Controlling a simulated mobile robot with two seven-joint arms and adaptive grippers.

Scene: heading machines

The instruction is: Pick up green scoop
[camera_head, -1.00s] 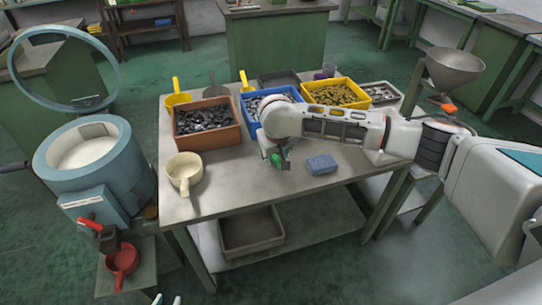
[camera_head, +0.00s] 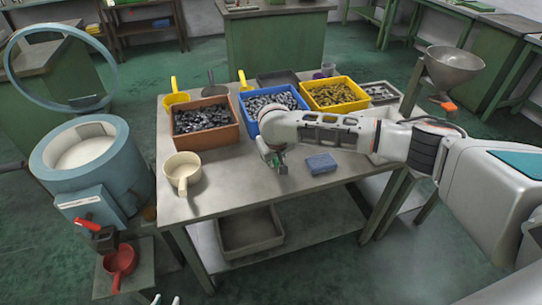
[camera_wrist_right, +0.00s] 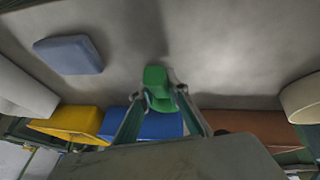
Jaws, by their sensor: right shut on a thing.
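The green scoop (camera_wrist_right: 157,80) is between the fingertips of my right gripper (camera_wrist_right: 160,108) in the right wrist view. That gripper is shut on it. In the head view my right gripper (camera_head: 272,160) is low over the middle of the table, left of the blue block. Only a small bit of the green scoop (camera_head: 281,157) shows there, the rest hidden by the gripper. I cannot tell whether the scoop touches the tabletop. My left gripper (camera_head: 166,300) shows only its two fingertips at the bottom edge, apart and empty, far from the scoop.
A blue block (camera_head: 321,163) lies right of my right gripper. Behind are orange (camera_head: 226,136), blue (camera_head: 254,127) and yellow (camera_head: 340,104) bins of parts. A cream pot (camera_head: 183,168) stands at the table's left. The table's front (camera_head: 235,200) is clear.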

